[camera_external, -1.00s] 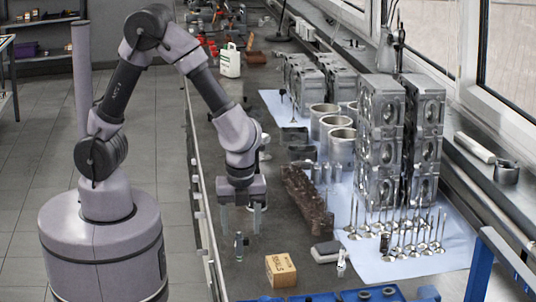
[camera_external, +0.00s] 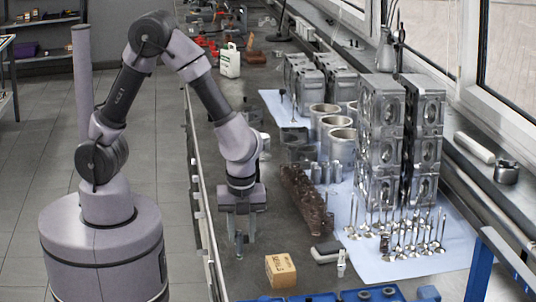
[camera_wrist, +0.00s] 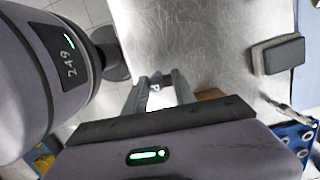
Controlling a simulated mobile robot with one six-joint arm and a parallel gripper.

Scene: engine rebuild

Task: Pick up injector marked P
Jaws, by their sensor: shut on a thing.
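My gripper (camera_external: 241,240) points down at the bench's near left edge, its fingers closed around a small grey metal injector (camera_external: 239,247). The injector stands upright, and its lower end is at or close to the bench top; I cannot tell if it touches. In the wrist view my gripper (camera_wrist: 156,80) has the injector's top (camera_wrist: 155,87) between its fingertips. No letter on it can be read. A second slim, pale injector-like part (camera_external: 341,263) stands to the right, beyond the cardboard box; its marking is not readable either.
A cardboard box (camera_external: 280,271) and a grey block (camera_external: 326,251) lie right of my gripper. A blue tray (camera_external: 428,293) is at the front. Several valves stand on the blue mat (camera_external: 362,262), near a rusty brown part (camera_external: 306,200).

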